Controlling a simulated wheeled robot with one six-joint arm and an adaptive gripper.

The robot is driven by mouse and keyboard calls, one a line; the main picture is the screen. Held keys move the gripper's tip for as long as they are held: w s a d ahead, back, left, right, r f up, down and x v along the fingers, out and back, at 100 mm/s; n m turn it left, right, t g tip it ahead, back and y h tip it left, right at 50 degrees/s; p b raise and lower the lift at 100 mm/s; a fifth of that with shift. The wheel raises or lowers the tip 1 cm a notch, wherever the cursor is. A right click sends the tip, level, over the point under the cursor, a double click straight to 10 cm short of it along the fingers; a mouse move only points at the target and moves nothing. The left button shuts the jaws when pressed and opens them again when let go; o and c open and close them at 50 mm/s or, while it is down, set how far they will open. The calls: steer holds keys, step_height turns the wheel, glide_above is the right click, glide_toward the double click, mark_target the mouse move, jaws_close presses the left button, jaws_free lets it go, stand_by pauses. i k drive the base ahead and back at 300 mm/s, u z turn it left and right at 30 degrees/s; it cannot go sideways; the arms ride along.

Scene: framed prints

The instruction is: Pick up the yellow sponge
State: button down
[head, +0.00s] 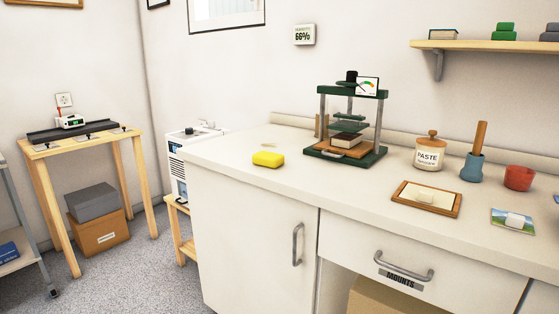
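The yellow sponge (268,159) lies flat on the white countertop (225,149), near its left end and in front of the green press. Nothing touches or covers it. My gripper does not show in the head view.
A green press (347,154) stands behind the sponge to the right. A paste jar (430,156), a framed print (426,199), a blue pot (472,168) and a red cup (519,178) sit farther right. The counter around the sponge is clear. Drawer handles (404,271) stick out in front.

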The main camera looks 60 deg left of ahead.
mark_target(267, 160)
steer(key=u, duration=2.3)
